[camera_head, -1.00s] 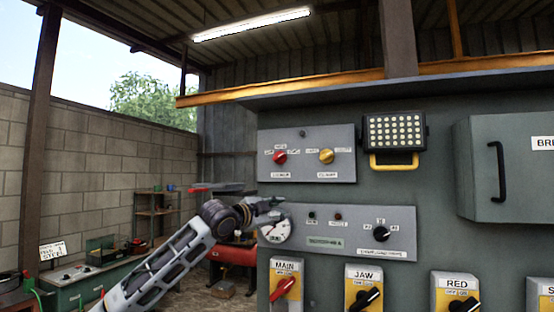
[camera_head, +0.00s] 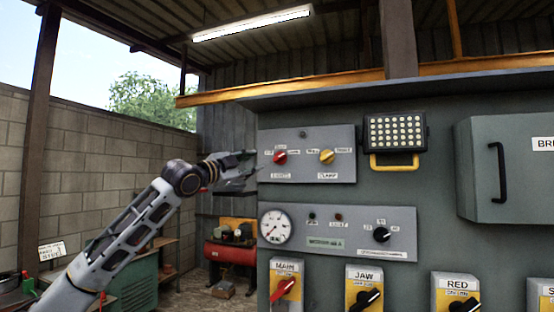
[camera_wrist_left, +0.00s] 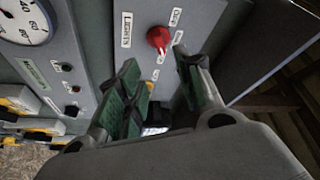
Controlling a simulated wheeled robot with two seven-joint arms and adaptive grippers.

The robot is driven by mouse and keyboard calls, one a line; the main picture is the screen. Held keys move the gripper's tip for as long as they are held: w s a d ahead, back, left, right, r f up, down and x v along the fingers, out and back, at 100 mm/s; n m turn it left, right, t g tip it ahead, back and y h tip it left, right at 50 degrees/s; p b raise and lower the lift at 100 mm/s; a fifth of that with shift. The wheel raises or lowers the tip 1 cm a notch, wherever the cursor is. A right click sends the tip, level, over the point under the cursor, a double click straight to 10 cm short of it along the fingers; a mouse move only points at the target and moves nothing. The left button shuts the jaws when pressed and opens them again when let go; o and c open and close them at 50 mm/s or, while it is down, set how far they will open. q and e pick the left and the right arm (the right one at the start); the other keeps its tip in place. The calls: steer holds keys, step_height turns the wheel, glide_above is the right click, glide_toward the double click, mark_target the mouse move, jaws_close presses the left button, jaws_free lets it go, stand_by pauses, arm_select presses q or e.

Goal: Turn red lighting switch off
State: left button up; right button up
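The red lighting switch (camera_head: 280,157) is a round red knob on the left of the upper grey panel (camera_head: 342,166). In the left wrist view, the red knob (camera_wrist_left: 158,37) sits beside a "LIGHTS" label, just beyond the fingertips. My left gripper (camera_head: 243,170) is just left of the panel's edge, at about the knob's height. In the left wrist view my left gripper (camera_wrist_left: 155,68) is open, its green-padded fingers apart with nothing held. The knob appears untouched. My right gripper is in neither view.
A yellow knob (camera_head: 327,157) labelled "CLAMP" is right of the red one. Below is a panel with a gauge (camera_head: 276,227) and black selector (camera_head: 381,235), then several yellow switch boxes. A lamp (camera_head: 395,131) with a yellow handle hangs right. Free space lies left of the cabinet.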

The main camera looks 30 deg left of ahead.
arm_select(q)
steer(key=p, duration=0.3)
glide_toward(278, 157)
steer(key=shift+x, duration=0.9)
steer(key=p+x, duration=0.2)
steer(key=x, duration=0.3)
steer(key=shift+w+r, duration=0.15)
steer(key=shift+p+x, duration=0.4)
steer(key=shift+x, duration=0.75)
jaws_close()
